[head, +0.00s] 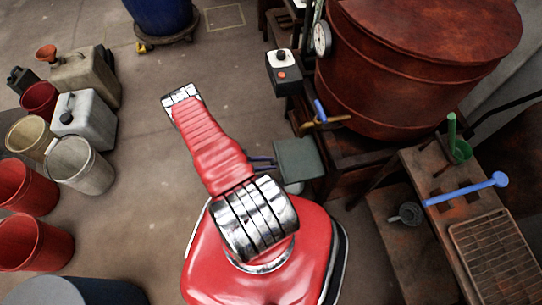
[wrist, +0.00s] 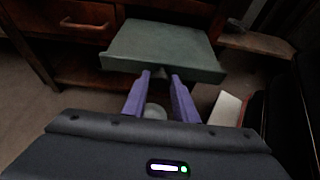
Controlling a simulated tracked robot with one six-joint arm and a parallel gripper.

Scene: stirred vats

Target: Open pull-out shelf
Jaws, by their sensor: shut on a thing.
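The pull-out shelf (head: 298,158) is a flat grey-green board beside the stand of the rusty vat. In the wrist view the shelf (wrist: 160,44) juts out from the dark wooden frame towards me. My gripper (wrist: 161,76) has two purple fingers at the middle of the shelf's front edge. They are shut on a small dark knob (wrist: 162,72) under that edge, which is mostly hidden between the fingertips. In the head view my gripper (head: 264,163) reaches the shelf's left side, partly hidden by my red arm.
The rusty vat (head: 412,65) stands above the shelf. A drawer (wrist: 65,20) is at upper left in the wrist view. A bench (head: 395,235) with a blue ladle (head: 465,190) is at right. Buckets (head: 78,163) and cans stand at left; the floor between is clear.

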